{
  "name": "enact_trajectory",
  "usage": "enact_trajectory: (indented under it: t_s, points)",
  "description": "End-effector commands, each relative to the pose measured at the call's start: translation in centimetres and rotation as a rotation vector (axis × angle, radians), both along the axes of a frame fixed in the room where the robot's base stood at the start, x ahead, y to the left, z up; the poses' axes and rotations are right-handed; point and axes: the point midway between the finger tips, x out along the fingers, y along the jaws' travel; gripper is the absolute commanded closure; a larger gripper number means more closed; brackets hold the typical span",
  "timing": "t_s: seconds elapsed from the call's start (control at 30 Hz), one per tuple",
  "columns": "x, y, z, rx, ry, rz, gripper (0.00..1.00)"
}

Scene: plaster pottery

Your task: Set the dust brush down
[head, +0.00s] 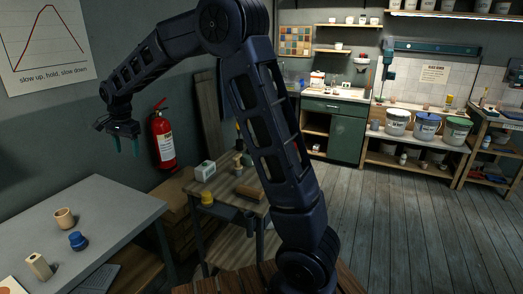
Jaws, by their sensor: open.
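My gripper (127,146) hangs in the air at the upper left, with its two teal fingers pointing down. The fingers are apart and I see nothing between them. It is above and beyond the right back part of the grey table (112,205). I cannot make out a dust brush for certain. A wooden worktable (228,184) behind my arm bears small items, and one upright wooden piece (238,168) there is too small to identify. My arm hides part of that worktable.
The grey table bears a tan cup (64,218), a blue pot (78,241) and a beige block (38,266). A yellow jar (207,198) and a white box (204,170) stand on the worktable. A fire extinguisher (163,138) hangs on the wall. The floor at right is clear.

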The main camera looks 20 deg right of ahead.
Motion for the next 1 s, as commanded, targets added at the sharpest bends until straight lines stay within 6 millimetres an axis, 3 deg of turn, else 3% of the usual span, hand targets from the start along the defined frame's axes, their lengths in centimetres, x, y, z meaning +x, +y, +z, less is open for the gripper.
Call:
enact_trajectory:
  t_s: [0.03, 0.2, 0.5, 0.7, 1.0]
  points:
    - [-0.1, -2.5, 1.3, 0.006, -0.013, 0.010, 0.40]
    - [-1.1, -9.8, 4.5, 0.008, -0.052, 0.074, 0.40]
    - [-5.2, -21.7, 8.2, -0.003, -0.126, 0.185, 0.40]
    - [-9.3, -28.6, 9.4, -0.026, -0.179, 0.257, 0.40]
    - [-16.7, -36.9, 9.2, -0.082, -0.252, 0.366, 0.40]
